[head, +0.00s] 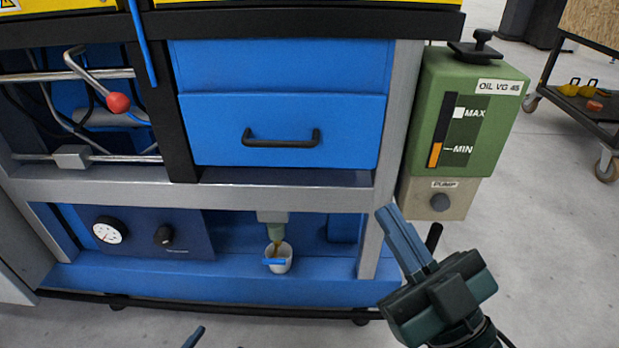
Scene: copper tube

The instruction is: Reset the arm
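My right gripper (388,212) is at the lower right, in front of the machine's right leg and below the oil tank. Its two blue-grey fingers lie side by side, pointing up and left, with no visible gap and nothing seen between them. Only a small blue-grey tip of my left gripper (194,337) shows at the bottom edge. The rest of it is out of view, so its opening cannot be judged.
The blue machine (300,75) has a closed drawer and a red-knobbed lever (118,103). A white cup (279,262) stands under a spout with brown liquid. A green oil tank (430,90) hangs at right. A trolley (590,105) stands beyond open floor.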

